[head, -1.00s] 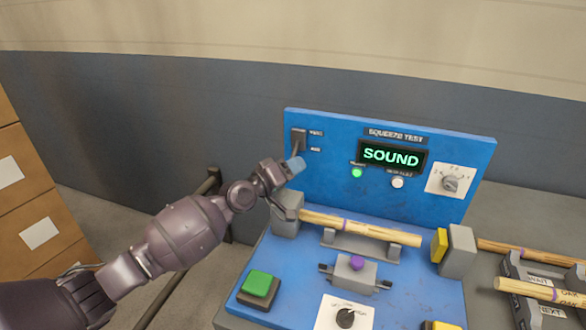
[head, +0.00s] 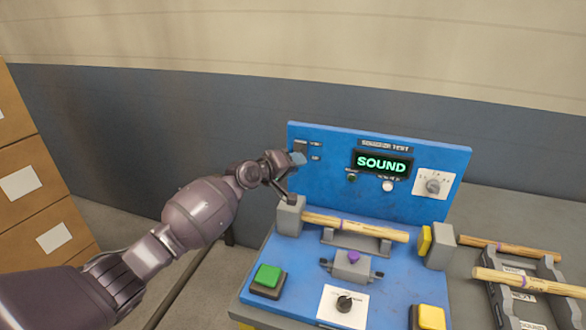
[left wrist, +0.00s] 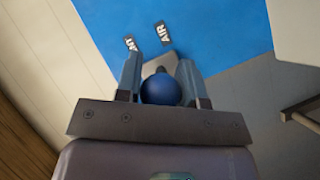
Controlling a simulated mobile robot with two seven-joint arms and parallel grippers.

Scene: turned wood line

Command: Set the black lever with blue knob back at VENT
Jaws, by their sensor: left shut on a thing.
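The black lever's blue knob (head: 298,158) stands out from the upper left of the blue test panel (head: 330,190), beside two small labels. It also shows in the left wrist view as a round blue ball (left wrist: 160,90). My left gripper (head: 294,161) is shut on this knob, with one finger on each side of it in the left wrist view (left wrist: 160,82). The lever's black arm is mostly hidden behind the knob and fingers. Labels reading AIR (left wrist: 164,32) and a partly hidden "NT" (left wrist: 130,43) show beyond. My right gripper is in neither view.
The display (head: 382,163) reads SOUND. A wooden turned piece (head: 355,228) lies across the cradle below the panel. More wooden pieces (head: 525,282) lie in a rack at right.

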